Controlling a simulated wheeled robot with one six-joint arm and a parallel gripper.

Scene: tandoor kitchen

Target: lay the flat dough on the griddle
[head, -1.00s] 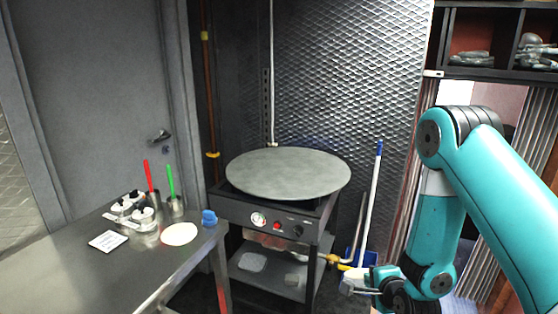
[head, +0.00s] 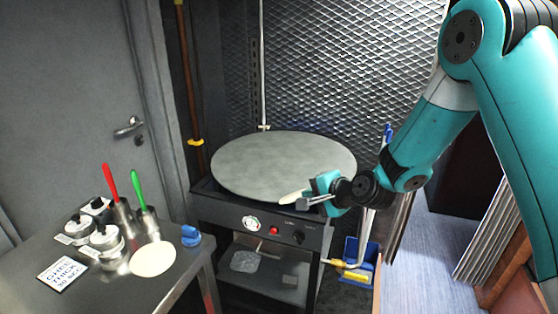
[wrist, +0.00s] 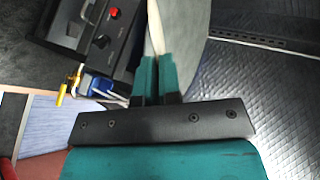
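The griddle (head: 270,160) is a large round grey plate on a black stove; part of it also shows in the wrist view (wrist: 185,25). My gripper (head: 308,194) is at the griddle's near right edge. Its fingers (wrist: 157,75) are shut on a thin pale piece (wrist: 155,28) that looks like flat dough, seen edge-on. In the head view this held dough (head: 291,197) sticks out left of the fingertips and overlaps the griddle's near rim. I cannot tell whether it touches. Another pale flat disc (head: 153,259) lies on the steel table at the left.
The steel table (head: 110,293) holds white-lidded jars (head: 105,238), a small sign (head: 62,272), red-handled (head: 111,182) and green-handled (head: 140,190) tools and a blue object (head: 190,235). The stove's control panel (head: 262,226) faces me. A blue dustpan (head: 357,255) stands at the right. The griddle's top is bare.

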